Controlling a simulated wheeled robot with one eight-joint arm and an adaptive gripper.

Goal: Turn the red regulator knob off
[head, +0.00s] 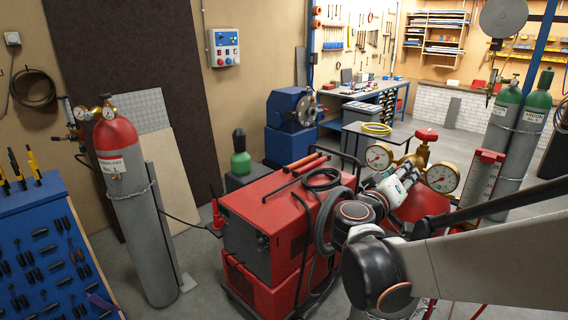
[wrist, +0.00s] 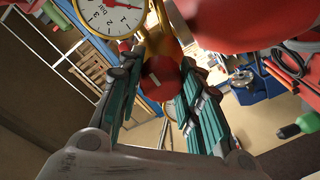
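In the wrist view a round red knob (wrist: 164,74) with a pale line across its face sits on a brass regulator (wrist: 162,42). My gripper (wrist: 158,66) is open, its teal-padded fingers on either side of the knob. I see gaps beside the knob, but cannot tell whether the fingertips reach past it. In the head view the regulator, with a left gauge (head: 379,157) and a right gauge (head: 442,179), stands on a red cylinder (head: 423,203). A red top handle (head: 426,134) is above it. My gripper (head: 403,178) is in front of the regulator, hiding the knob there.
A red welding machine (head: 262,232) with hoses stands left of my arm. A red-framed flow meter (head: 482,177) is right of the regulator. In the wrist view a gauge (wrist: 113,12) and the red cylinder's shoulder (wrist: 225,22) lie close to the fingers. Another red-topped cylinder (head: 138,215) stands left.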

